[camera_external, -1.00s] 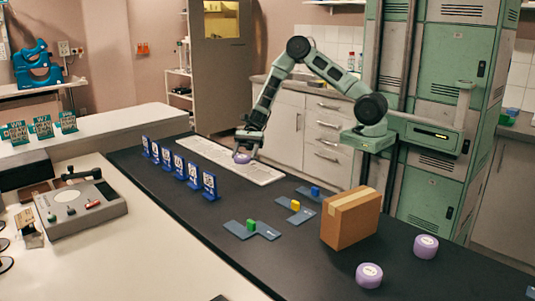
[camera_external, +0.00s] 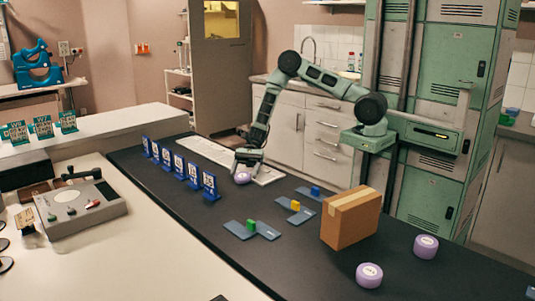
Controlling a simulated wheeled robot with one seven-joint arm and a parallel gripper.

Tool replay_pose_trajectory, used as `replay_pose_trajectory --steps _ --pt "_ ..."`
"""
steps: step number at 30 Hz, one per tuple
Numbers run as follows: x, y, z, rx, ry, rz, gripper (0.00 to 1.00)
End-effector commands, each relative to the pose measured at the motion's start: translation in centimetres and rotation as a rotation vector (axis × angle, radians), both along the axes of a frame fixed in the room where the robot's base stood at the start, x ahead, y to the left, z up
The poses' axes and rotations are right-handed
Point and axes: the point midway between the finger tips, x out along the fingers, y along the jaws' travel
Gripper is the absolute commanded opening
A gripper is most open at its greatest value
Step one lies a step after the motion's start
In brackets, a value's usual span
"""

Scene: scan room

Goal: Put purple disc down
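A small purple disc (camera_external: 242,178) is at the fingertips of my gripper (camera_external: 244,171), low over the dark table mat (camera_external: 290,245). The disc appears to touch or nearly touch the mat, just in front of the white keyboard-like strip (camera_external: 215,153). The fingers appear to be around the disc. At this size I cannot see clearly whether they still press on it.
A cardboard box (camera_external: 350,218) stands on the mat. Several blue stands with printed cards (camera_external: 194,175) line the left. Grey plates with green (camera_external: 251,225), yellow (camera_external: 295,205) and blue (camera_external: 315,190) blocks lie in the middle. The mat between stands and plates is clear.

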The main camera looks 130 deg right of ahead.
Motion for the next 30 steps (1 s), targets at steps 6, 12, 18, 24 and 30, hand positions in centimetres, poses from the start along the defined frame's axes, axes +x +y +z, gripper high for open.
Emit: replay_pose_trajectory --steps 6,12,18,24,30 --pt "0.0 0.0 0.1 0.000 0.000 0.000 0.78" --pt "-0.3 -0.3 0.4 -0.002 0.000 -0.001 0.78" --pt "-2.9 -2.1 1.7 -0.004 0.000 -0.003 0.78" --pt "-6.2 -4.2 3.3 -0.003 -0.001 -0.003 0.78" --pt "-8.4 -5.7 4.4 -0.001 -0.001 -0.001 0.78"
